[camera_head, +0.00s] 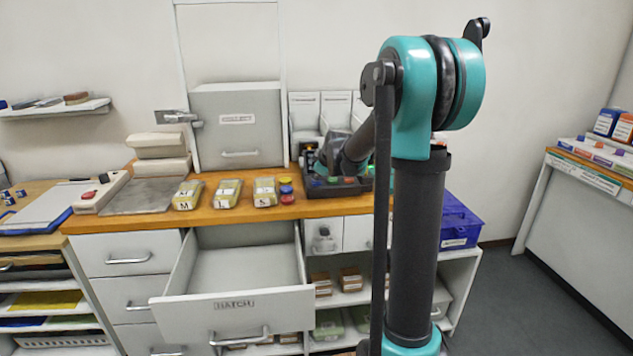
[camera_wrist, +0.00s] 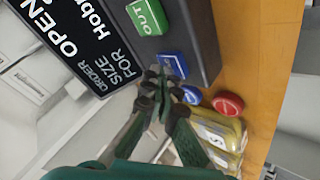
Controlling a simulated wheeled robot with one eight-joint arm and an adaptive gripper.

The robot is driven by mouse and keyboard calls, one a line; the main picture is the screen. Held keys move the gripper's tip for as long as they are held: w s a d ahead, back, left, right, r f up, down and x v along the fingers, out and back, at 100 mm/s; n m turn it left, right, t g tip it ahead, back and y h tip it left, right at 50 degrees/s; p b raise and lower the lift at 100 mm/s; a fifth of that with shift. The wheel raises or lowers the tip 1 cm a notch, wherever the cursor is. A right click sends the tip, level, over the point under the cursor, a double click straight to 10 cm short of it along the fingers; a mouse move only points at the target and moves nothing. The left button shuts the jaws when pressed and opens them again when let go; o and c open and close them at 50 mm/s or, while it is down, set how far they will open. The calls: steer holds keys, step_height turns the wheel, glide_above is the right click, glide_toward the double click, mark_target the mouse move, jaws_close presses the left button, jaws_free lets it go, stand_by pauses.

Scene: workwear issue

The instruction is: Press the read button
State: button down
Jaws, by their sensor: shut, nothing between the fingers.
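A dark button console (camera_head: 338,188) stands on the wooden counter, below my arm. In the wrist view the console (camera_wrist: 200,25) carries a green button marked OUT (camera_wrist: 148,17) and a blue button (camera_wrist: 174,62) whose marking is too small to read. My gripper (camera_wrist: 163,76) is shut and empty, its fingertips at the near edge of the blue button and partly covering it. I cannot tell whether they touch it. In the head view my gripper (camera_head: 328,162) is over the console's left part and hard to make out.
A black order sign (camera_wrist: 75,40) stands close beside the console. Blue and red discs (camera_head: 286,190) and labelled packs (camera_head: 228,194) are left of it. The BATCH drawer (camera_head: 235,306) below is pulled open and looks empty. A grey cabinet (camera_head: 238,130) stands behind.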

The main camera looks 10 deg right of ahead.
mark_target(317, 182)
stand_by(0.4)
steer(key=shift+r, duration=0.9)
steer(key=shift+r, duration=0.1)
steer(key=shift+r, duration=2.45)
